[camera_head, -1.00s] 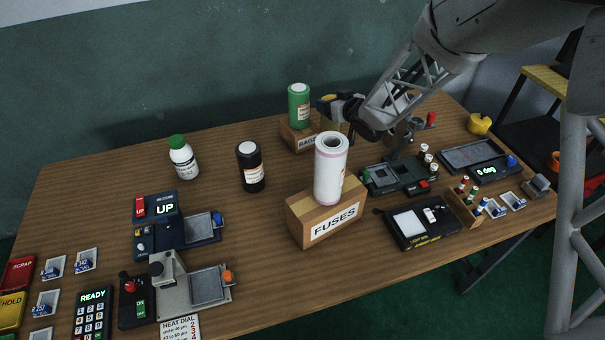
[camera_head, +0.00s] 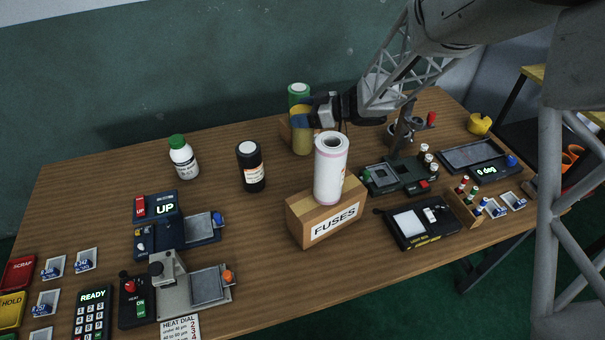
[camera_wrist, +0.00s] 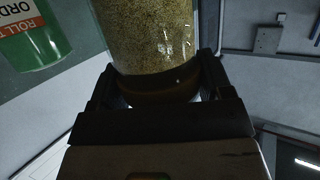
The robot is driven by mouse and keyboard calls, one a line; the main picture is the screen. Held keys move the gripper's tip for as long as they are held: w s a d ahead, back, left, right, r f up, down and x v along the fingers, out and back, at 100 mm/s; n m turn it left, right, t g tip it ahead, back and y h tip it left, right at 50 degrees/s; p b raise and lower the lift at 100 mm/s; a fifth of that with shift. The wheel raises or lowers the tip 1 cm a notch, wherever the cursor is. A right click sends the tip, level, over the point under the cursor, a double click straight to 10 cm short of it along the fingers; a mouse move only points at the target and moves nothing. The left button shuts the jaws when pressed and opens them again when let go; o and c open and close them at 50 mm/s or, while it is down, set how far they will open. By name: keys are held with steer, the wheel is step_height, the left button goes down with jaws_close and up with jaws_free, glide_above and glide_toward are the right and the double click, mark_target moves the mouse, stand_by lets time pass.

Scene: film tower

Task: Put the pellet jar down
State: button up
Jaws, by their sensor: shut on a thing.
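The pellet jar (camera_head: 302,142) is a yellowish clear cylinder filled with fine grains. My gripper (camera_head: 308,113) is shut on one end of it at the back middle of the table. The wrist view shows the jar (camera_wrist: 147,28) close up, with a dark band at its end between my black fingers (camera_wrist: 160,90). In the head view the jar is in front of the green jar (camera_head: 298,90) and left of the white roll (camera_head: 331,170). Whether its base touches the table or hangs above it I cannot tell.
The white roll stands on the FUSES box (camera_head: 325,215), close to the jar. A dark bottle (camera_head: 250,167) and a white bottle with a green cap (camera_head: 183,157) stand left. Bare wood lies between them.

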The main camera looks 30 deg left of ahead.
mark_target(303, 140)
stand_by(0.4)
steer(key=shift+f, duration=3.2)
steer(key=shift+f, duration=1.9)
steer(key=o, duration=1.4)
steer(key=shift+v, duration=6.05)
